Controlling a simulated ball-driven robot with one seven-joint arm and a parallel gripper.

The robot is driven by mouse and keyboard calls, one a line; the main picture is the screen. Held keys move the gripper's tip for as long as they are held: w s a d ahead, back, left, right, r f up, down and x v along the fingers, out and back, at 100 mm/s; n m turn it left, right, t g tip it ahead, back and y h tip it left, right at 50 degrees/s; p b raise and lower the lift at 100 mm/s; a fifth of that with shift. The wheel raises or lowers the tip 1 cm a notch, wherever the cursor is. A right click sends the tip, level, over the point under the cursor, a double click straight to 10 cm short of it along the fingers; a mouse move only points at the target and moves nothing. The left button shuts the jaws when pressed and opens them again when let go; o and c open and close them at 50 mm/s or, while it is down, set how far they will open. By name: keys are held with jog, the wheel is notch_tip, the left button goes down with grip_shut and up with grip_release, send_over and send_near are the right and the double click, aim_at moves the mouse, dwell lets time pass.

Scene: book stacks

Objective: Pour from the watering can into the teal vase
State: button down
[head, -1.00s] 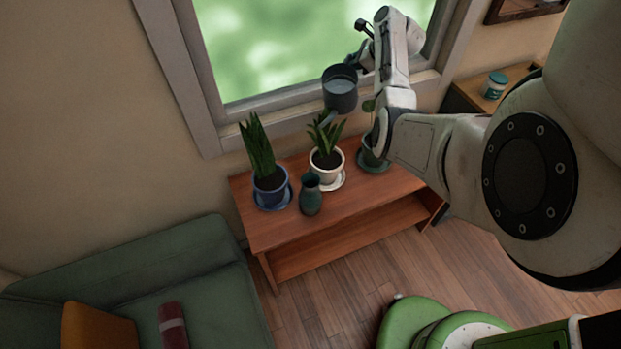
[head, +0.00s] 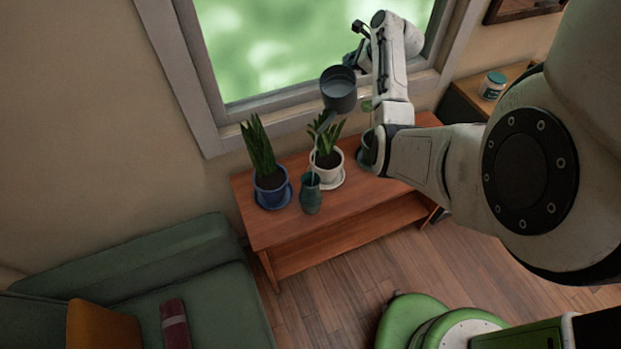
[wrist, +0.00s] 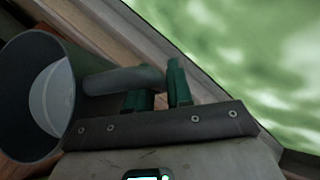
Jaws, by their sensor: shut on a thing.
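My gripper (head: 362,62) is at the can's far right side. In the wrist view, the green fingers of my gripper (wrist: 157,90) are shut on the grey handle of the can (wrist: 22,110).
A blue-potted plant (head: 271,190) stands left of the vase. A white-potted plant (head: 327,165) stands just behind it, under the spout. A third pot (head: 366,150) is partly hidden by my arm. The window (head: 300,50) is behind the table (head: 285,238). A green sofa (head: 215,290) is at left.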

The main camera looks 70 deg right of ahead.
aim_at(350, 58)
jog(key=shift+w+a+r+n+h+p, duration=0.1)
jog(key=shift+a+r+n+h+p, duration=0.5)
jog(key=shift+a+r, duration=0.75)
dwell(6.3)
jog(key=shift+d, duration=0.1)
